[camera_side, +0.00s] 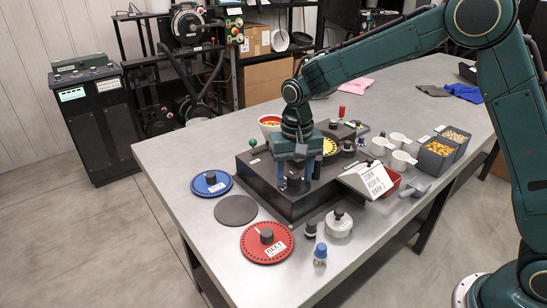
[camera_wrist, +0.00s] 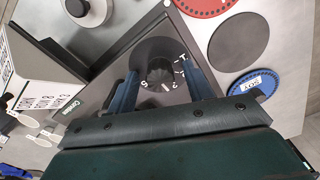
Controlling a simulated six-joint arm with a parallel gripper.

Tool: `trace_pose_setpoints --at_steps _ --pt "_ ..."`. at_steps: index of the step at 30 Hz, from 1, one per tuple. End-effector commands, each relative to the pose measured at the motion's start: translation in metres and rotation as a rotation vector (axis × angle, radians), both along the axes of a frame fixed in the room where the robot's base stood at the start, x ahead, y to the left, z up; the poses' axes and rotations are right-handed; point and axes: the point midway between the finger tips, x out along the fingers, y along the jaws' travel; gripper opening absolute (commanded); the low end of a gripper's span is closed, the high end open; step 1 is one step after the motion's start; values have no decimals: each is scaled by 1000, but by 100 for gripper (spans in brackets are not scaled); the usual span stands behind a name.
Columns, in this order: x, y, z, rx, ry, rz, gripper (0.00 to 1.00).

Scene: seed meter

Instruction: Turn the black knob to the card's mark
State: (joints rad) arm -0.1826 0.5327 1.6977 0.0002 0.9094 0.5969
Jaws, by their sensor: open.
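The black knob (camera_wrist: 160,70) sits on a dark dial face with white marks and numerals, which show turned about in the wrist view. A short white line shows by the knob's lower edge. My gripper (camera_wrist: 162,88) is open, its two blue fingers on either side of the knob; I cannot tell whether they touch it. In the side view my gripper (camera_side: 295,184) points down over the near part of the dark machine base (camera_side: 262,186), largely hiding the knob. The white card (camera_side: 368,180) stands tilted to the right, its print seeming to read corn, a row, and mark 3.
A blue disc (camera_side: 211,183), a plain grey disc (camera_side: 236,210) and a red disc (camera_side: 267,246) lie left and in front of the base. A round metal piece with a black knob (camera_side: 339,225) and a blue-topped piece (camera_side: 320,254) stand near the front edge. Seed bins (camera_side: 437,157) stand right.

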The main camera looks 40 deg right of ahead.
Motion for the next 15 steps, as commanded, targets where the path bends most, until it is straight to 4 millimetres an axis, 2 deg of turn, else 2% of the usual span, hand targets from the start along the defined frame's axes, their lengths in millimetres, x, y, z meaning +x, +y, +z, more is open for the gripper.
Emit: trace_pose_setpoints --at_steps 8,15 --pt "0 0 10 1 -1 0 51" --pt "1 0 38 1 -4 0 51"
